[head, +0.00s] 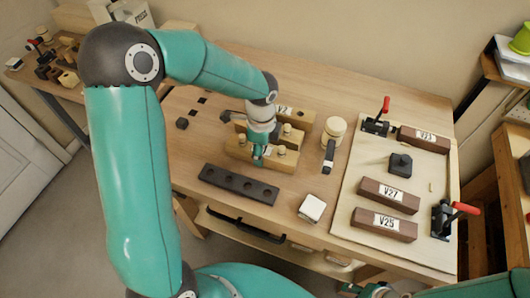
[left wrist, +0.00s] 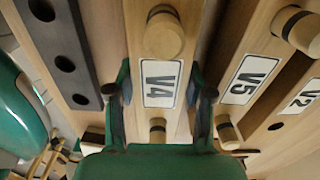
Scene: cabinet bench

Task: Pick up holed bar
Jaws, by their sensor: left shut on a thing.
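A dark bar with a row of round holes (head: 238,184) lies flat on the bench in front of the wooden blocks. It also shows at the left of the left wrist view (left wrist: 62,50), apart from the fingers. My left gripper (head: 258,158) is over the front wooden block, labelled V4 (head: 284,164), which carries round pegs. In the left wrist view its two fingers stand on either side of the V4 block (left wrist: 158,40) and are shut on it. The fingertips are partly hidden. Part of my right arm shows at the bottom edge; its jaws are not clear.
Other pegged wooden blocks, V5 (left wrist: 240,75) and V2 (head: 300,115), stand close behind. A white-topped cube (head: 312,207) sits near the front edge. A board at right holds brown blocks V27 (head: 388,195) and V25 (head: 383,223), plus red-handled clamps (head: 380,115).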

